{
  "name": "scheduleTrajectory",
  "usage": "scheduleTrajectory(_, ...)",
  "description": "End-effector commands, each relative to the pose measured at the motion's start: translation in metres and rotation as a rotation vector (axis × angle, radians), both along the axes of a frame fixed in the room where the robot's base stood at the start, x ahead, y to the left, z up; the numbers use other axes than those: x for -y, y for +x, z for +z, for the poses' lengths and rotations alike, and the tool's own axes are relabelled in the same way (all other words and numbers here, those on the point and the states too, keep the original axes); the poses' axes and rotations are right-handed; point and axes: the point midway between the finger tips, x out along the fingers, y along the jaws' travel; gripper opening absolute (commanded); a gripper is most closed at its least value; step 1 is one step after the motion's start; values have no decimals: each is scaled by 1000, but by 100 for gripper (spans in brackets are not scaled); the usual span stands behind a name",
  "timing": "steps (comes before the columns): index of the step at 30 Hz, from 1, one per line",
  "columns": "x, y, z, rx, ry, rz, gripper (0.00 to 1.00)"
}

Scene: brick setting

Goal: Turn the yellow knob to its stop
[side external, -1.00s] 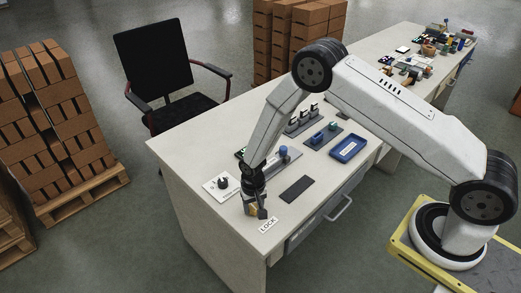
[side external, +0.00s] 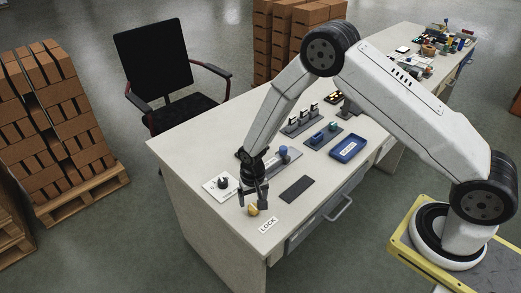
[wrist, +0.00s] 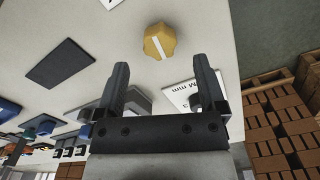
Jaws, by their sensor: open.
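The yellow knob (side external: 252,210) stands on the light desk top near its front left corner, beside a white LOCK label (side external: 268,225). In the wrist view the knob (wrist: 160,41) shows a white pointer stripe across its top. My gripper (side external: 253,201) is open and empty, just above the knob with its fingers pointing down. In the wrist view my gripper (wrist: 161,66) has its two fingers spread wide, and the knob lies ahead of the gap between the tips, apart from both.
A white panel with a black knob (side external: 221,184) sits to the left. A dark flat plate (side external: 297,188) and a blue tray (side external: 348,148) lie to the right. A black chair (side external: 155,65) and a brick pallet (side external: 50,120) stand beyond the desk.

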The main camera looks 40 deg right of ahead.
Motion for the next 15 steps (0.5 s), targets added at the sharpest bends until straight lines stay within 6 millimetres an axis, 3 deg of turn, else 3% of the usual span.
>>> scheduleTrajectory(7,0,0,27,1,1,0,89)
scheduleTrajectory(15,0,0,39,0,0,0,89)
